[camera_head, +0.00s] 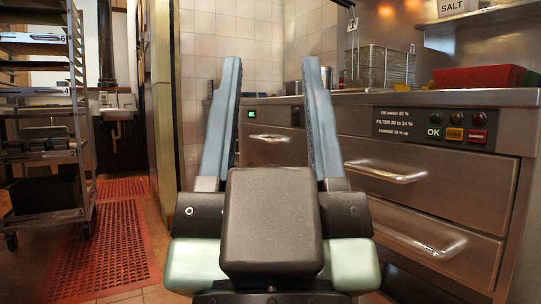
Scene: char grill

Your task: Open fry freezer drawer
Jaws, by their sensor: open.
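My gripper (271,66) is in the middle of the head view, its two blue-grey fingers apart and pointing away from me with nothing between them. To its right is a steel counter unit with an upper drawer (450,190) and a lower drawer (468,240). Both look shut. The upper bar handle (385,174) is just right of the right finger in the picture. The lower handle (420,242) is below it. Another drawer front with a handle (268,138) shows between the fingers. No label names the fry freezer; my gripper hides part of the fronts.
A control panel (436,130) with lit buttons is above the upper drawer. A wire basket (385,68) and a red tray (480,77) are on the counter. A tray rack (50,120) stands at the left. Red mats (105,240) cover the left floor.

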